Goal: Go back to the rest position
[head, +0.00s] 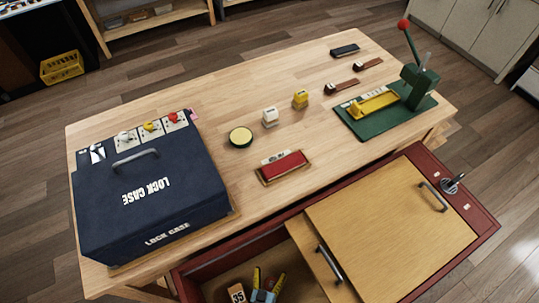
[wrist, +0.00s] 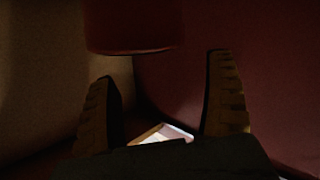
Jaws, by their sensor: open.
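My gripper (head: 267,279) shows at the bottom of the head view, low in the open red compartment, its two yellow fingers spread and nothing between them. In the wrist view my gripper (wrist: 160,68) has its two ridged fingers wide apart. A small wooden piece marked 35 (head: 237,293) lies just left of my gripper in the head view. In the dark wrist view a small pale piece with a wooden edge (wrist: 164,134) shows low between the fingers; I cannot tell which piece it is.
Red compartment walls (head: 212,264) stand close around my gripper, with a wooden lid (head: 385,235) to the right. The wooden table (head: 220,95) above carries a navy lock case (head: 150,195), a red-topped block (head: 284,167) and a green lever press (head: 413,85). A dark red form (wrist: 133,25) hangs overhead in the wrist view.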

